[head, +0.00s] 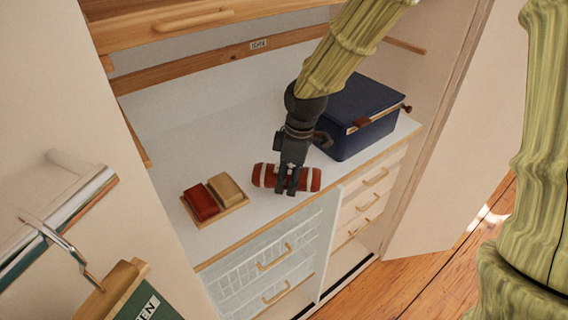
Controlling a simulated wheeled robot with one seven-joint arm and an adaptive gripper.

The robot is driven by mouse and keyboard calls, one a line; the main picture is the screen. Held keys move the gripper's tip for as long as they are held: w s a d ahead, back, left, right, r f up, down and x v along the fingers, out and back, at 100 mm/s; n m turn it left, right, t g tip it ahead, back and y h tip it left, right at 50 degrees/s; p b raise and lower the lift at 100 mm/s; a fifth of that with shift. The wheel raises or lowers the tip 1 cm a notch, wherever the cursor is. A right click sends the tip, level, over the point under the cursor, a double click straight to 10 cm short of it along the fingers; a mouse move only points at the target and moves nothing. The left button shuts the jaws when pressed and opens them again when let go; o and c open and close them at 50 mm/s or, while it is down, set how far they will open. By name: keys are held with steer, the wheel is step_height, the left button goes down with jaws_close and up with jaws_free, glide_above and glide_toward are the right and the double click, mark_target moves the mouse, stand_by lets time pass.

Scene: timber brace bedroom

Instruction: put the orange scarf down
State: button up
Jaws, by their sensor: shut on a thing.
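The orange scarf (308,180) is a rolled, rust-orange bundle with pale bands near its ends. It lies level across the picture, at the front part of the white top (240,140) inside the wardrobe. My gripper (287,190) points down over the middle of the roll and is shut on it. The fingers hide the roll's middle. I cannot tell whether the roll rests on the white top or is held just above it.
A wooden tray (222,214) with one red and one tan folded item stands left of the roll. A dark blue box (360,112) stands behind right. A wooden drawer or shelf (190,25) hangs above. Drawers (370,195) are below. The back left of the top is clear.

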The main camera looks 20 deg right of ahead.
steer(key=w, duration=0.2)
steer(key=w+p, duration=0.1)
steer(key=w, duration=0.1)
steer(key=w+d+p, duration=0.1)
steer(key=w, duration=0.2)
steer(key=shift+d+f, duration=0.1)
steer(key=shift+f, duration=0.2)
steer(key=shift+f+p, duration=1)
steer(key=shift+f, duration=0.75)
steer(key=shift+f, duration=0.15)
steer(key=o, duration=1.1)
steer(key=shift+c, duration=0.2)
step_height(320, 180, up, 12)
steer(key=d+b, duration=0.1)
steer(key=b, duration=0.2)
steer(key=shift+s+d, duration=0.3)
steer(key=shift+s, duration=0.1)
